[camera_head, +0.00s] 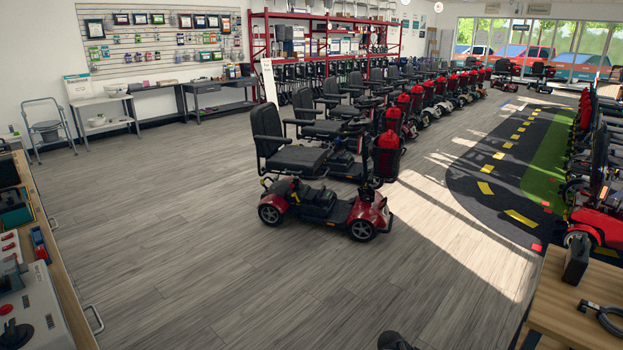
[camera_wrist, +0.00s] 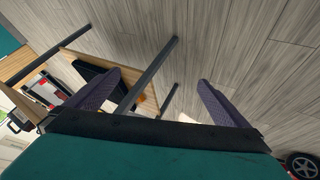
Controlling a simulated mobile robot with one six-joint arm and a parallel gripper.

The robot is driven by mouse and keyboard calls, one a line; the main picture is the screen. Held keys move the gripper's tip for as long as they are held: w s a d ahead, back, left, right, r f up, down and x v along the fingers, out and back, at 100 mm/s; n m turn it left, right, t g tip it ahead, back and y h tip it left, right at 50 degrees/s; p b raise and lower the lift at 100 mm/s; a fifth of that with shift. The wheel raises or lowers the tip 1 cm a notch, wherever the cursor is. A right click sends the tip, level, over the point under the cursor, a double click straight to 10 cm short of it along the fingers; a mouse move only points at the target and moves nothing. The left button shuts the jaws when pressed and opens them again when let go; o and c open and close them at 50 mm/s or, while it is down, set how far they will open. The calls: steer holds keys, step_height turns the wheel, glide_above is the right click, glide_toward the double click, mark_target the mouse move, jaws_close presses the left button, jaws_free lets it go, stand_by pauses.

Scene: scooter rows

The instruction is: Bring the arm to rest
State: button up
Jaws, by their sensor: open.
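My gripper (camera_wrist: 160,80) shows in the wrist view, with its two dark purple fingers wide apart. Nothing is between the fingertips that I can see as held. Grey plank floor (camera_wrist: 205,40) and the dark metal legs (camera_wrist: 150,75) of a wooden table lie beyond the fingers. The gripper is not clearly visible in the head view; only a small dark shape shows at the bottom edge there, and I cannot tell what it is.
A wooden bench (camera_head: 66,255) with equipment stands at the left. A wooden table (camera_head: 560,305) with a black box (camera_head: 576,259) and a coiled black cable (camera_head: 606,318) is at the lower right. A red scooter (camera_head: 325,205) heads a row ahead. Open floor (camera_head: 190,270) lies between.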

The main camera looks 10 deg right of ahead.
steer(key=s+a+f+n+g+y, duration=0.2)
steer(key=s+a+f+n+y, duration=0.2)
steer(key=s+a, duration=0.7)
steer(key=s+a+f+n+g+y, duration=0.2)
steer(key=s+a+f+n, duration=0.5)
steer(key=a, duration=1)
steer(key=s+f+y, duration=0.1)
steer(key=s+f, duration=0.2)
steer(key=s, duration=0.1)
steer(key=shift+a+n+y, duration=0.2)
steer(key=shift+n+y, duration=0.2)
